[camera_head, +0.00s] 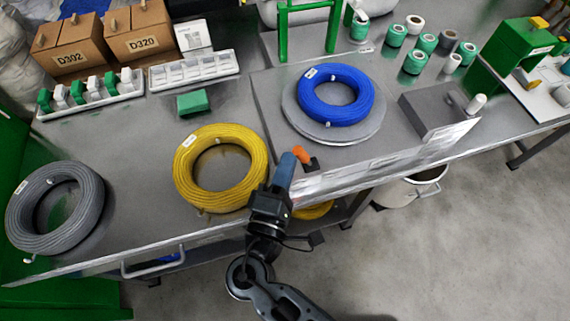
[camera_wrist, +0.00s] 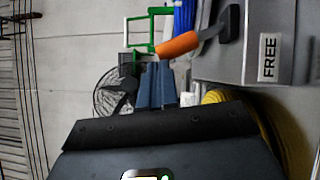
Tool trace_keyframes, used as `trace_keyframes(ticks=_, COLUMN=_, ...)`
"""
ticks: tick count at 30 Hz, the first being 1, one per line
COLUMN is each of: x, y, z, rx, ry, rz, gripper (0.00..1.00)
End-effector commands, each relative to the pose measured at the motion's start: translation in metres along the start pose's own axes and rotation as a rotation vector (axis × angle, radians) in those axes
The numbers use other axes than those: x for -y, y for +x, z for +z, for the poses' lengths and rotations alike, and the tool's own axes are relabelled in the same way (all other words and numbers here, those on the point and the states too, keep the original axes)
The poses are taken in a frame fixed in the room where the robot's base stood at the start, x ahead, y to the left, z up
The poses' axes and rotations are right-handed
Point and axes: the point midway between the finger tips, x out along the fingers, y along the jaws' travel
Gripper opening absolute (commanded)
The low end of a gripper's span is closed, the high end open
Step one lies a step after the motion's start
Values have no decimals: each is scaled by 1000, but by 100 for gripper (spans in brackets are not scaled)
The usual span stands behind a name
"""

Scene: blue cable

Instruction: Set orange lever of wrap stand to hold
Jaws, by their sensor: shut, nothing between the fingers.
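The orange lever (camera_head: 301,153) sticks out at the front of the wrap stand, below the blue cable coil (camera_head: 305,104) on its round grey plate (camera_head: 367,128). In the wrist view the lever (camera_wrist: 181,44) runs from a dark pivot (camera_wrist: 229,22) on a grey panel (camera_wrist: 215,65). A FREE label (camera_wrist: 268,57) is on that panel; no HOLD label is readable. My gripper (camera_head: 288,158), with blue fingers, is shut and empty just left of the lever. In the wrist view its fingertips (camera_wrist: 157,66) are close to the lever's free end; I cannot tell whether they touch.
A yellow coil (camera_head: 183,179) lies left of my gripper and a grey coil (camera_head: 20,222) lies farther left. A raised grey block (camera_head: 425,106) stands right of the blue coil. Green rolls (camera_head: 415,62) stand behind. Open floor (camera_head: 450,250) lies in front.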

Motion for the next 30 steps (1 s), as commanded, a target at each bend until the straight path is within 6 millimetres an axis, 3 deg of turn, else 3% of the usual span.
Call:
trace_keyframes(ticks=14, x=-7, y=7, z=9, rx=3, ry=98, rz=-65, gripper=0)
trace_keyframes(ticks=30, x=-18, y=30, z=45, rx=3, ry=466, rz=-311, gripper=0)
